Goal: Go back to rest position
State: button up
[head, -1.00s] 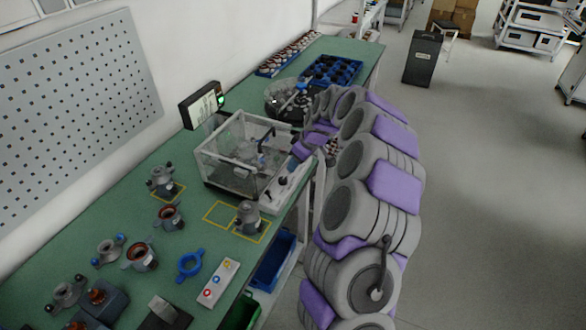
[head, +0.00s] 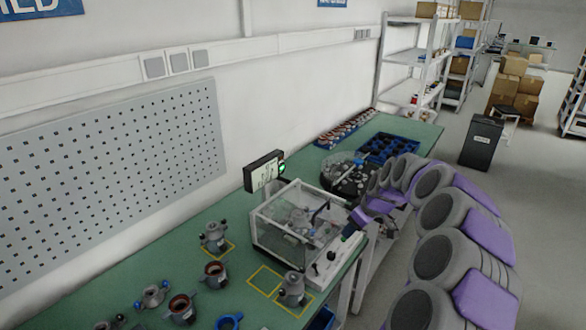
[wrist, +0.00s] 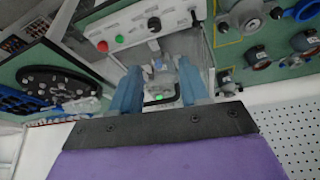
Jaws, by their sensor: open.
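My gripper (wrist: 158,88) shows in the wrist view with its two blue fingers apart and nothing held between them. In the head view my grey and purple arm arches along the bench's right edge, and its end (head: 356,222) is by the right side of the clear test box (head: 272,243). A grey stator part sits inside the box, partly hidden by its walls. In the wrist view a similar part (wrist: 166,74) appears beyond and between the fingers. Contact between fingers and box cannot be told.
The control panel (head: 333,268) adjoins the box's front right. A monitor (head: 264,171) stands behind the box, and a round turntable (head: 350,176) beyond it. Several stators, including one (head: 292,288) on a yellow-marked square, lie at the front.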

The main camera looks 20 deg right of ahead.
jog(key=s+a+r+g, duration=0.1)
jog(key=s+a+r, duration=0.3)
jog(key=s+a, duration=0.45)
jog(key=s+a+r+g, duration=0.2)
jog(key=s+a+r, duration=0.2)
jog(key=s+a, duration=0.45)
jog(key=s+a+f+m+g, duration=0.1)
jog(key=s+m, duration=0.1)
jog(key=s, duration=0.6)
jog(key=s+a+f+m+g+h, duration=0.1)
jog(key=s+a, duration=0.1)
jog(key=s, duration=0.7)
jog(key=s+a+f+m+g+h, duration=0.1)
jog(key=s+m, duration=0.1)
jog(key=s, duration=0.7)
jog(key=shift+a+m, duration=0.15)
jog(key=shift+m, duration=0.15)
